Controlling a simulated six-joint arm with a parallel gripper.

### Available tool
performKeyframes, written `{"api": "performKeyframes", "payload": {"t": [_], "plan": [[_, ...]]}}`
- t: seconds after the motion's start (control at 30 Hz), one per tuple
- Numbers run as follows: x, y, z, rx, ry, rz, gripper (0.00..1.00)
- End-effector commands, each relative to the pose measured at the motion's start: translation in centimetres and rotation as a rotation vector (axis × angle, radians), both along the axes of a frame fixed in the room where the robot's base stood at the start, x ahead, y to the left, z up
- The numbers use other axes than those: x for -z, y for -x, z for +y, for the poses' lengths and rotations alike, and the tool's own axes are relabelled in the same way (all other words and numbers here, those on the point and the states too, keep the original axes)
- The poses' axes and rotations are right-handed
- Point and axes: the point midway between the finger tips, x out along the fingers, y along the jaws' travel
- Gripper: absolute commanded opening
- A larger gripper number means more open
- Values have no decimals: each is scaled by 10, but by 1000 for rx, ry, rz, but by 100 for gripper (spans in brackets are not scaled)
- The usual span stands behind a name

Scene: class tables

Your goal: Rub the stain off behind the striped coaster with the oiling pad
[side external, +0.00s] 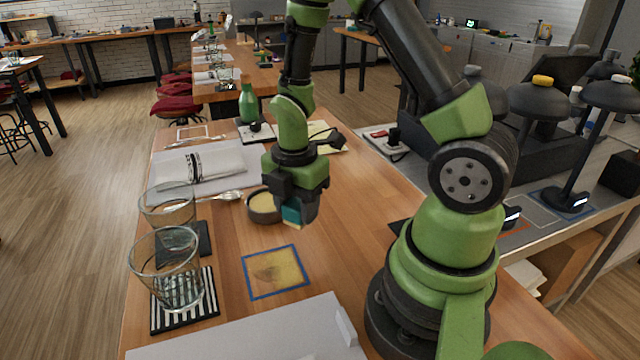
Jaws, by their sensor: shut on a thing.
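My gripper (293,208) is shut on the oiling pad (292,216), a small teal block with a pale part, and holds it above the wooden table. A brownish stain (278,273) shows inside a blue-outlined square on the table, below and slightly left of the pad. The pad appears apart from it. The striped coaster (207,307), black and white, lies left of the square. A clear glass (165,265) stands on this coaster and covers part of it.
A round tin (263,207) with yellowish content sits close behind the pad. A second glass (168,208) stands on a dark coaster (199,238). A white panel (250,335) fills the near edge.

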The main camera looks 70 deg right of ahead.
Motion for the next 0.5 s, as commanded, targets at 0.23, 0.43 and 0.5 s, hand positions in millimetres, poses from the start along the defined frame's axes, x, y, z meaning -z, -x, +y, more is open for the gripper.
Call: {"api": "performKeyframes", "payload": {"t": [0.23,0.43,0.5], "plan": [[7,-2,18,-130,0,2,23],[21,-2,17,-125,0,3,23],[28,-1,17,-126,-1,4,23]]}}
